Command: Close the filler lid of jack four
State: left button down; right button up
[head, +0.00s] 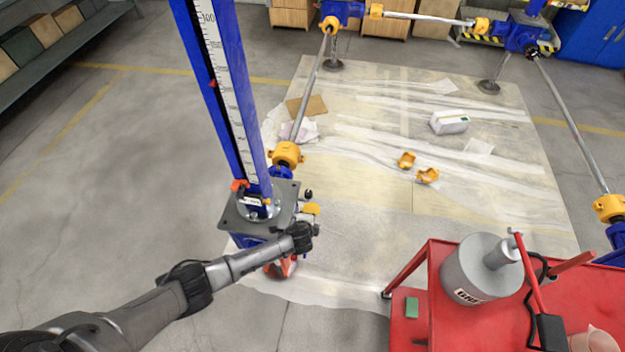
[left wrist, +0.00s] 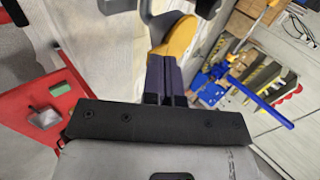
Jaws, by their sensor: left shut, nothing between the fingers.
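Jack four, a blue jack with a tall scale post (head: 228,100) and a grey top plate (head: 238,212), stands left of centre in the head view. A small yellow filler lid (head: 311,209) shows at the plate's right side. My left gripper (head: 304,232) is just in front of it. In the left wrist view my left gripper's fingers (left wrist: 165,62) are shut and empty, with their tips right at the yellow lid (left wrist: 180,36). I cannot tell whether they touch it, nor the lid's exact angle. My right gripper is out of view.
A red cart (head: 410,275) with a grey can (head: 475,272) and a green block (head: 411,307) stands at lower right. Two yellow coupling halves (head: 427,176) and a white box (head: 449,122) lie on the sheeted floor. A shaft (head: 311,85) runs back from the jack.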

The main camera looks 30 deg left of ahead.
pick_arm(q)
jog(key=shift+s+f, duration=0.2)
jog(key=shift+f, duration=0.5)
jog(key=shift+s+f, duration=0.1)
jog(key=shift+f, duration=0.1)
jog(key=shift+a+f, duration=0.1)
notch_tip(320, 180, up, 5)
jog(key=p, duration=0.4)
jog(key=s+d+p, duration=0.1)
jog(key=s+d, duration=0.3)
jog(key=s, duration=0.5)
jog(key=shift+r, duration=0.35)
jog(key=shift+s, duration=0.1)
